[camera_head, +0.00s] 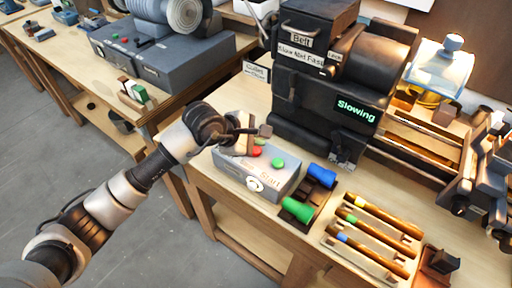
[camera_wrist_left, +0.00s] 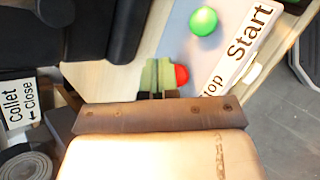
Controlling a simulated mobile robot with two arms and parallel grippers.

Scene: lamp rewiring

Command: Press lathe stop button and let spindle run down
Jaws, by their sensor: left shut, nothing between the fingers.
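The control box (camera_head: 232,172) stands at the bench's front left and carries a red stop button (camera_head: 256,151) and a green start button (camera_head: 278,163). My left gripper (camera_head: 264,131) is shut and empty, just above the red button. In the left wrist view its closed fingertips (camera_wrist_left: 157,76) overlap the left edge of the red button (camera_wrist_left: 181,75); whether they touch it I cannot tell. The green button (camera_wrist_left: 203,21) is clear of the fingers. The dark lathe headstock (camera_head: 300,95) stands behind the box, and its display (camera_head: 356,110) reads "Slowing". My right gripper is out of view.
Blue and green cylinders (camera_head: 321,175) sit in a dark holder right of the box. A wooden rack (camera_head: 345,253) with several rods lies in front. A "Collet close" sign (camera_head: 257,71) stands left of the headstock. Another bench with a grey-blue box (camera_head: 180,65) is at upper left.

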